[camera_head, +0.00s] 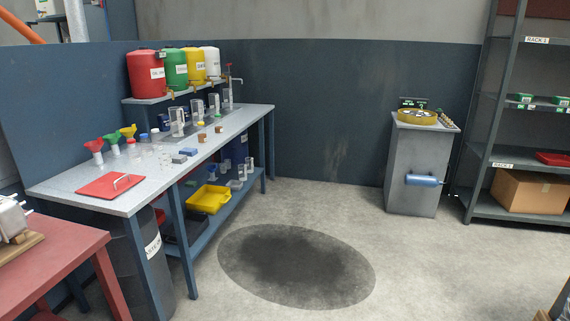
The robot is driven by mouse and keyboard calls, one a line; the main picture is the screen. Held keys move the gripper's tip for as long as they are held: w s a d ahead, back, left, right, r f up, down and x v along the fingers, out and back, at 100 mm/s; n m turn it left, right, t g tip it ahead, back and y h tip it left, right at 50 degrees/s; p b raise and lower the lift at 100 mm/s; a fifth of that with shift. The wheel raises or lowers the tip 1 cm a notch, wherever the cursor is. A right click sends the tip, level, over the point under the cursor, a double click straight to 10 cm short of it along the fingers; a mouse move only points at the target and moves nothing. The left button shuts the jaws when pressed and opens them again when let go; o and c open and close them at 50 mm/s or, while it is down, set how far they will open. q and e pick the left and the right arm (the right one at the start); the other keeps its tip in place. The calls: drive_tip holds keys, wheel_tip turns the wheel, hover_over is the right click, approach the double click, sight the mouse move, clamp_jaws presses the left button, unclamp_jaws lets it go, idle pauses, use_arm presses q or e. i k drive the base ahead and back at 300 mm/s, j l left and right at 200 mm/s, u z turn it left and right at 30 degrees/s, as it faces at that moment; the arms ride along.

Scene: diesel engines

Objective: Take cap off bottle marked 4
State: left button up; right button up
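Several small bottles stand on the grey workbench (62,184) at the left. One near the funnels looks to have a red cap (132,142), and one beside it a blue cap (143,136). A small item with a yellow top (200,124) stands farther back. Any numbers on these are too small to read, so I cannot tell which bottle is marked 4. Neither of my grippers is in view.
Red (146,76), green, yellow and white drums stand on a shelf behind the bench. A grey cabinet (412,170) and rack are right. The middle floor, with a dark stain (296,266), is clear.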

sight(218, 124)
drive_tip(key=i, duration=2.55)
drive_tip(key=i+l+u, duration=0.1)
drive_tip(key=i, duration=0.5)
drive_tip(key=i+l+u, duration=0.1)
drive_tip(key=i, duration=0.55)
